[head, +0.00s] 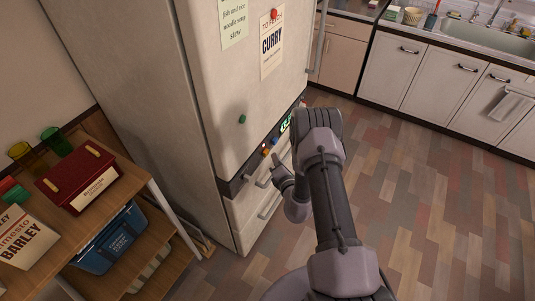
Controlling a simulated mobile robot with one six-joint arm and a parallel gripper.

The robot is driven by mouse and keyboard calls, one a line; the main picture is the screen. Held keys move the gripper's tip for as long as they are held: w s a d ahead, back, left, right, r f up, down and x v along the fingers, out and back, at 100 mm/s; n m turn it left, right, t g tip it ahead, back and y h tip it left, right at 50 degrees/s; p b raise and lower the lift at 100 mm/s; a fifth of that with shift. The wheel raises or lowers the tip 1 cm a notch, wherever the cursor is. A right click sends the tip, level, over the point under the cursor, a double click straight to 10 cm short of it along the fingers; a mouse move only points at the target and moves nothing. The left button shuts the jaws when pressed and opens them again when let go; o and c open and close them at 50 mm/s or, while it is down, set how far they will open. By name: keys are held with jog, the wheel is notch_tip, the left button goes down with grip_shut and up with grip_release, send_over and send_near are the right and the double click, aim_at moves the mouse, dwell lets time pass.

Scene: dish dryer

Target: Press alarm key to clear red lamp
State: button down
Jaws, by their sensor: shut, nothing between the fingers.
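The tall white fridge (232,101) has a dark control strip (244,171) across its front. On the strip are a small reddish light (264,146), an orange button (266,152), a blue button (275,141) and a lit green display (286,124). Which of these is the alarm key is too small to tell. My gripper (276,168) is shut and empty, just below and right of the orange button, close to the fridge front. Whether it touches the front cannot be told. My arm hides the right part of the strip and some of the lower drawers.
Drawer handles (269,205) stick out below the strip. A wooden shelf (165,228) with a red box (78,177) and a blue bin (112,238) stands at left. Open floor (440,190) lies at right, before white cabinets (440,85) and a sink (498,38).

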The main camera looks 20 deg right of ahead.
jog(key=shift+w+a, duration=0.25)
jog(key=shift+w, duration=0.05)
jog(key=shift+w+a+b, duration=0.3)
jog(key=shift+w+a, duration=0.25)
jog(key=shift+w, duration=0.15)
dwell(1.1)
dwell(0.3)
jog(key=shift+s+d, duration=0.8)
jog(key=shift+s, duration=0.2)
jog(key=s+d, duration=0.1)
jog(key=s, duration=0.1)
jog(key=s+d, duration=0.2)
dwell(0.7)
